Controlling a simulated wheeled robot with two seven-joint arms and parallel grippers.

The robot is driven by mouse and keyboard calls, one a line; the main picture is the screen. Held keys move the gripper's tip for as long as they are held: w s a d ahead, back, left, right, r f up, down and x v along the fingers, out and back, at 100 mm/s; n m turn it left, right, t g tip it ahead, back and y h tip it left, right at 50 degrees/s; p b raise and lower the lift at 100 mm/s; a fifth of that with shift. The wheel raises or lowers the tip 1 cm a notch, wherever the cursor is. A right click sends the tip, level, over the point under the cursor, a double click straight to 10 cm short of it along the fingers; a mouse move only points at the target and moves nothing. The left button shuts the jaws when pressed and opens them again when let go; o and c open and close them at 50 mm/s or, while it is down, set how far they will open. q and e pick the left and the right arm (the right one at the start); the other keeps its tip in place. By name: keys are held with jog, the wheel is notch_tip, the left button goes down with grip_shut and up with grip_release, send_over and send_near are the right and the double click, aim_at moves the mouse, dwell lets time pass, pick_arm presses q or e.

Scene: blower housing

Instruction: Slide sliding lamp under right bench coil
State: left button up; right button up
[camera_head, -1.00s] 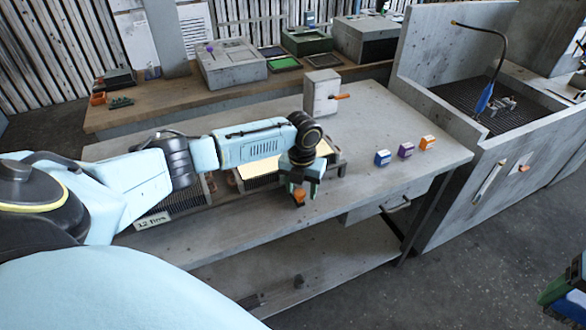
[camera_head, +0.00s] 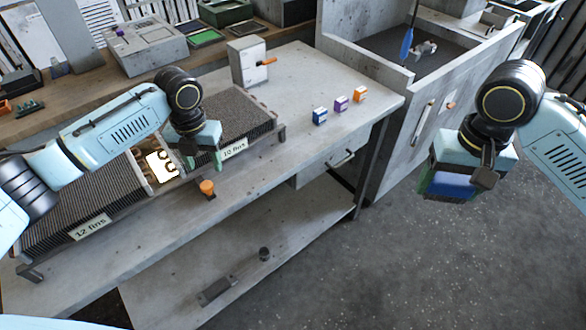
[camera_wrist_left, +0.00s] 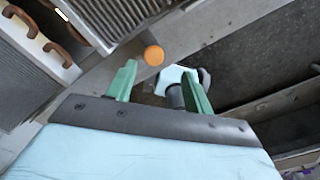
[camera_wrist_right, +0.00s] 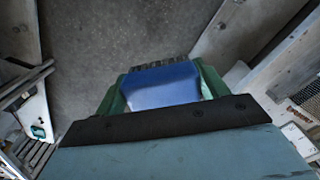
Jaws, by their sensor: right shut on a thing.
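A lit panel (camera_head: 162,165), seemingly the sliding lamp, glows at the gap between this coil and the left bench coil (camera_head: 62,212). An orange knob (camera_head: 207,187), perhaps the lamp's handle, stands at the bench's front edge. My left gripper (camera_head: 205,160) is open and empty just above the knob, which also shows past its fingertips in the left wrist view (camera_wrist_left: 154,55). My right gripper (camera_head: 447,185) is shut on a blue bristled tool (camera_wrist_right: 165,85), held above the floor.
Blue (camera_head: 319,116), purple (camera_head: 341,104) and orange (camera_head: 360,94) blocks sit on the bench's right part. A sink-like station (camera_head: 365,110) adjoins on the right. The lower shelf holds small items.

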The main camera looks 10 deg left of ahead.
aim_at(437, 201)
pick_arm(q)
notch_tip(437, 201, up, 6)
jog(key=f, duration=0.1)
pick_arm(e)
jog(key=shift+w+a+r, duration=0.1)
jog(key=shift+a, duration=0.1)
jog(key=shift+f+b, duration=0.35)
pick_arm(q)
jog(key=s+d+f+n+t+h, duration=0.1)
jog(key=s+d+f+n, duration=0.4)
jog(key=f, duration=0.3)
jog(key=s+d+f+n+t+h, duration=0.1)
jog(key=s+d+f+n, duration=0.1)
jog(key=d+f+n, duration=0.45)
pick_arm(e)
jog(key=shift+f+b, duration=0.35)
jog(key=shift+f, duration=0.05)
jog(key=shift+f+b, duration=0.85)
notch_tip(437, 201, down, 2)
jog(key=shift+b, duration=1)
pick_arm(q)
jog(key=s+a+f+n, duration=0.2)
jog(key=f+n, duration=0.4)
jog(key=f, duration=0.6)
jog(key=s+a+f+n, duration=0.3)
jog(key=f+n, duration=0.2)
jog(key=f, duration=0.6)
jog(key=shift+s+a+f+n+t+y, duration=0.15)
jog(key=shift+s+f+n+t+y, duration=0.15)
jog(key=shift+f+n+y, duration=0.1)
